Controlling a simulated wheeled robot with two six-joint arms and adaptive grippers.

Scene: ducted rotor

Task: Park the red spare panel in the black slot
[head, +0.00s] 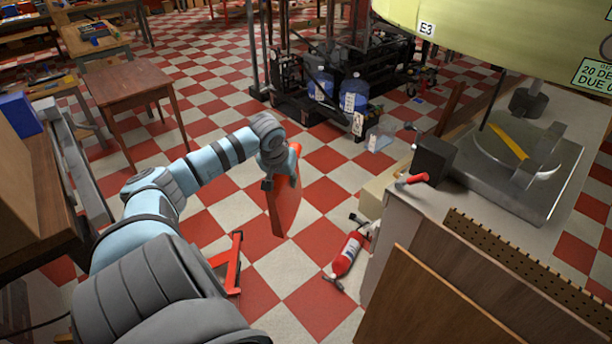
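A flat red-orange panel (284,204) hangs roughly upright over the checkered floor in the middle of the head view. My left gripper (281,178) is at the panel's upper part and appears shut on it; the fingertips are partly hidden by the wrist and panel. No black slot can be clearly made out. A black block (433,160) stands on the grey bench to the right of the panel, but I cannot tell whether it has a slot. My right gripper is not in view.
A red fire extinguisher (346,256) lies on the floor beside the bench. A red frame (231,264) stands on the floor below my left arm. A red-handled tool (413,179) is on the bench edge (425,205). A brown board (425,305) leans at front right.

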